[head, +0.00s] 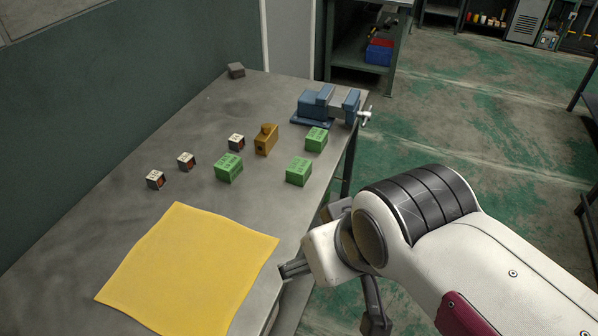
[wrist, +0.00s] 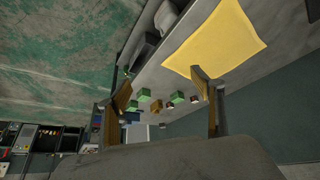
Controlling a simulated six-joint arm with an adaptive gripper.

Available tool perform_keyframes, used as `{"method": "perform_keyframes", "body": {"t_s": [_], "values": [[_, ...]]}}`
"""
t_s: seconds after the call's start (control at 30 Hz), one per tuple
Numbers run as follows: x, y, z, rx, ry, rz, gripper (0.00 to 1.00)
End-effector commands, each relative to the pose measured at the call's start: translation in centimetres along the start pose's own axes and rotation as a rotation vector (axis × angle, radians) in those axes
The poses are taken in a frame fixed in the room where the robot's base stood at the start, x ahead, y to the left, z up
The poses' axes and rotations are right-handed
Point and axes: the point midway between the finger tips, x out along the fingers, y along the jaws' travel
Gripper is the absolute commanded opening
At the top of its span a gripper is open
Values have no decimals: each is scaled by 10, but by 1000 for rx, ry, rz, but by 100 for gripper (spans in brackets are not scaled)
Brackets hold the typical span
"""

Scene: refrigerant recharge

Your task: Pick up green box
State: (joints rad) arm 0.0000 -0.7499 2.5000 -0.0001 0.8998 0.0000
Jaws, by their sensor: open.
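Three green boxes rest on the grey table: one at the left (head: 228,168), one at the right (head: 299,171), and one near the vise (head: 316,139). They also show small in the wrist view, with one green box (wrist: 178,97) between the finger lines. My gripper (head: 332,296) is open and empty, off the table's right edge and nearer the camera than the boxes. Its two spread fingers show in the wrist view (wrist: 163,92). It is well apart from every box.
A yellow cloth (head: 188,270) lies on the near part of the table (head: 90,222). A brown block (head: 265,140) stands among the green boxes. Three small white-topped components (head: 186,161) lie to the left. A blue vise (head: 325,106) sits at the far right edge.

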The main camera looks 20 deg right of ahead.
Motion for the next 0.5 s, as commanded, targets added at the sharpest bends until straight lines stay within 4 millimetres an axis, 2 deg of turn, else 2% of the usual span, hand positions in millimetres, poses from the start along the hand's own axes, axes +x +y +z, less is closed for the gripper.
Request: {"method": "perform_keyframes", "body": {"t_s": [0.13,0.27,0.5], "values": [[1,3,-6,1,7,9,67],[4,11,-20,2,29,33,67],[15,40,-73,-3,109,114,67]]}}
